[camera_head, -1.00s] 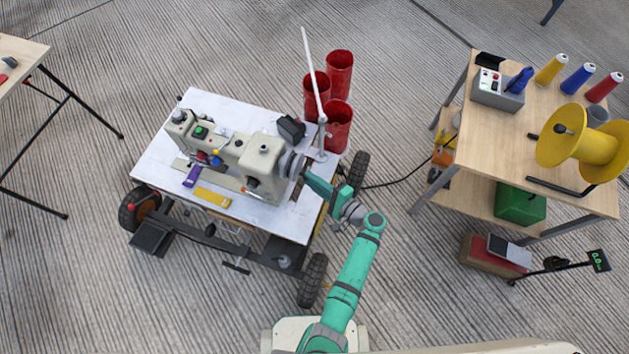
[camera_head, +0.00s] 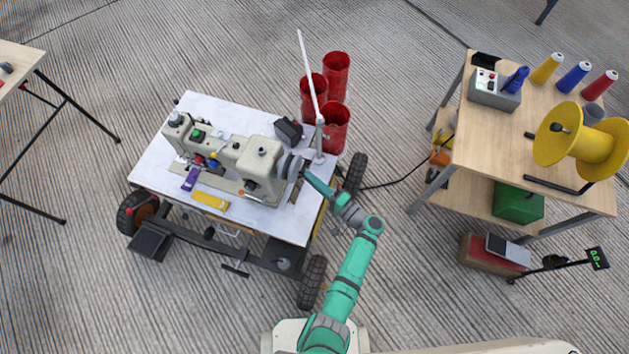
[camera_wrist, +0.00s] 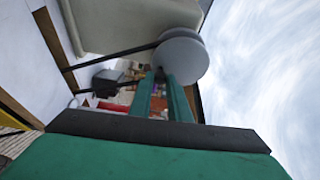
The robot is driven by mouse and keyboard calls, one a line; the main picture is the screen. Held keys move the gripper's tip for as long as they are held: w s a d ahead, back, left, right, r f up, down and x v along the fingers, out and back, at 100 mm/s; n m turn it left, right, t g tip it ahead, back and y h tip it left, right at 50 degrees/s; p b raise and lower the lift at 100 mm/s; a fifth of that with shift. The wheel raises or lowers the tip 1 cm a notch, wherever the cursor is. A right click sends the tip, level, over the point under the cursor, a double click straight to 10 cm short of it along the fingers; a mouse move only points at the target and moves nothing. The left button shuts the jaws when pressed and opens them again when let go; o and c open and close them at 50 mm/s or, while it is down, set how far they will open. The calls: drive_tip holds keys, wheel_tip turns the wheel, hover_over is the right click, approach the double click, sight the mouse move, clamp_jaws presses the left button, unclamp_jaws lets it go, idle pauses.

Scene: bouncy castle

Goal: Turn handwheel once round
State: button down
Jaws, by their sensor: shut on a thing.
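The handwheel (camera_head: 292,166) is a grey disc on the right end of a cream sewing machine (camera_head: 228,158), on a white-topped cart (camera_head: 265,219). In the wrist view the handwheel (camera_wrist: 183,58) shows as a pale round disc just beyond my fingers. My gripper (camera_head: 307,176) reaches it from the right, at its near side. The green fingers (camera_wrist: 160,78) are shut at the disc's lower left edge, by a small dark part that looks like its crank knob. The exact contact is mostly hidden behind the fingers.
A white pole (camera_head: 309,75) rises at the cart's back right, beside several red bins (camera_head: 336,74). A purple item (camera_head: 191,179) and a yellow item (camera_head: 210,200) lie on the cart top.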

drive_tip(key=n, duration=0.1)
drive_tip(key=n+y, duration=0.1)
drive_tip(key=shift+w+r+n+t, duration=0.1)
drive_tip(key=shift+w+n+t, duration=0.2)
drive_tip(key=shift+w+r, duration=0.1)
drive_tip(key=shift+r, duration=0.1)
idle(0.8)
drive_tip(key=c, duration=1.7)
unclamp_jaws()
drive_tip(key=shift+o, duration=0.2)
drive_tip(key=shift+f, duration=0.1)
drive_tip(key=v, duration=1.1)
